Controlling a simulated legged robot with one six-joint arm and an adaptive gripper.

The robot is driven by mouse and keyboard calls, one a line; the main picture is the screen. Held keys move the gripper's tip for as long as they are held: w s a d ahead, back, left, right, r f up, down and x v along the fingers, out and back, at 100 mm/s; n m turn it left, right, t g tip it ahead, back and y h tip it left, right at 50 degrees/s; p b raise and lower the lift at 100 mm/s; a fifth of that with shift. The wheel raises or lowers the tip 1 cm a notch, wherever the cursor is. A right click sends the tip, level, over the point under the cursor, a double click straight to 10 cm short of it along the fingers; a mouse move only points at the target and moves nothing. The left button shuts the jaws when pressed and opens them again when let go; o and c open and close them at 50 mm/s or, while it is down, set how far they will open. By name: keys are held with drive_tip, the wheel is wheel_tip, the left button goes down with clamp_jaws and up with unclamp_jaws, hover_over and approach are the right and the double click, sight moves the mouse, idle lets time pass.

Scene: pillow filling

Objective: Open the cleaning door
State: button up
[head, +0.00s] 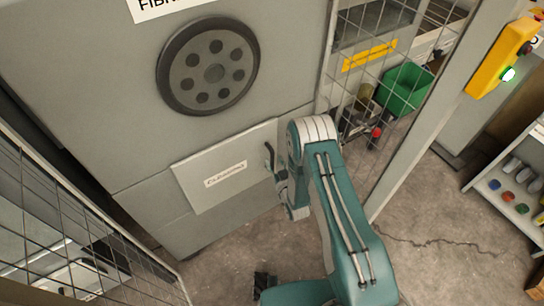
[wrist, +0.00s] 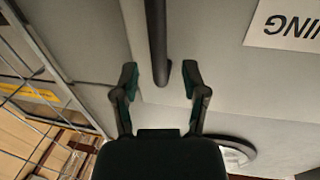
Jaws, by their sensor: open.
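The cleaning door (head: 200,190) is a pale grey panel low on the grey machine, with a white label. It looks shut and flush with the machine. Its dark handle (head: 268,152) is an upright bar near the door's right edge. My gripper (head: 279,172) is at the handle in the head view, partly hidden by my arm. In the wrist view my gripper (wrist: 160,72) is open, and the end of the dark handle (wrist: 156,35) shows between its two fingers, with a gap on each side. The label (wrist: 288,23) appears upside down there.
A round dark vent (head: 208,66) sits above the door. A mesh fence (head: 385,85) stands close on the right, with a green bin (head: 405,90) behind it. Another mesh panel (head: 70,215) is at lower left. Concrete floor (head: 235,262) lies free below the door.

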drive_tip(key=shift+x, duration=1.45)
clamp_jaws()
